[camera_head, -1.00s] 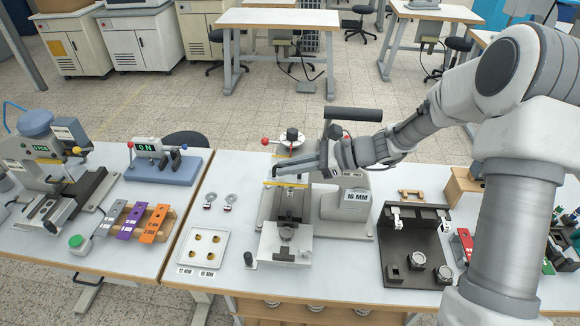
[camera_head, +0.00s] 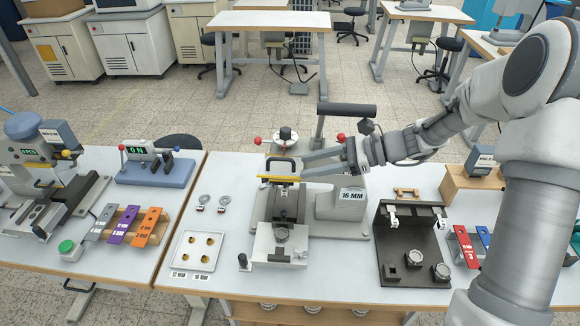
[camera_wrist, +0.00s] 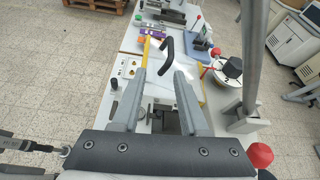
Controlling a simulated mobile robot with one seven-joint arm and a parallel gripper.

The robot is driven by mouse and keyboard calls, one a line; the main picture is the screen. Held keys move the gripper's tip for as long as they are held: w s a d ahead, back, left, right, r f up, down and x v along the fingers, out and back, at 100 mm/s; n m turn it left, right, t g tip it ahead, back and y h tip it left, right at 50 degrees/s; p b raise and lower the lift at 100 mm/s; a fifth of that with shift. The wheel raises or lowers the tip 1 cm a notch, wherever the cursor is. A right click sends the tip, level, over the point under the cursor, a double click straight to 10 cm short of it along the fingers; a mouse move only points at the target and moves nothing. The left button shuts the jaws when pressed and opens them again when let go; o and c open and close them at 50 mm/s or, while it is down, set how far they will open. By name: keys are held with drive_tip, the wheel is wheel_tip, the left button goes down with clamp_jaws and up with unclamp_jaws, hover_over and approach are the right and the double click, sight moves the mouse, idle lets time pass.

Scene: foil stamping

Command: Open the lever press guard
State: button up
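The lever press labelled 16 MM (camera_head: 352,195) stands mid-table. Its guard, a clear panel with a yellow edge (camera_head: 279,179), is at the front of the press, above the bed. A black loop handle (camera_head: 281,165) is on the guard. My gripper (camera_head: 303,166) is just right of the handle, fingers pointing left. In the wrist view the handle (camera_wrist: 167,46) lies just beyond and between the two spread fingertips (camera_wrist: 162,74), with the yellow edge (camera_wrist: 144,58) at left. The gripper is open and empty; contact with the guard cannot be told.
The press's black-gripped lever (camera_head: 347,110) rises behind my gripper. A red-knobbed round head (camera_head: 285,136) is behind the guard. A tray with brass pieces (camera_head: 199,249) is front left, a dark fixture (camera_head: 412,257) right. The tabletop between press and fixture is narrow.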

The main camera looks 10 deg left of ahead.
drive_tip(key=d, duration=0.8)
drive_tip(key=shift+b, duration=0.4)
drive_tip(key=shift+a, duration=0.1)
drive_tip(key=s+d+r+n+t+h, duration=0.2)
drive_tip(key=s+d+r+n+h, duration=0.1)
drive_tip(key=s, duration=0.4)
drive_tip(key=s+d+r+n+t+h, duration=0.2)
drive_tip(key=s+r+n+h, duration=0.2)
drive_tip(key=s+n+h, duration=0.2)
drive_tip(key=s+d+r+n+t+h, duration=0.1)
drive_tip(key=s+d+r+n+h, duration=0.2)
drive_tip(key=s+n, duration=0.4)
drive_tip(key=shift+s+d+r+t+h, duration=0.35)
drive_tip(key=shift+s+r+h, duration=0.35)
drive_tip(key=shift+s, duration=0.85)
drive_tip(key=shift+a, duration=0.15)
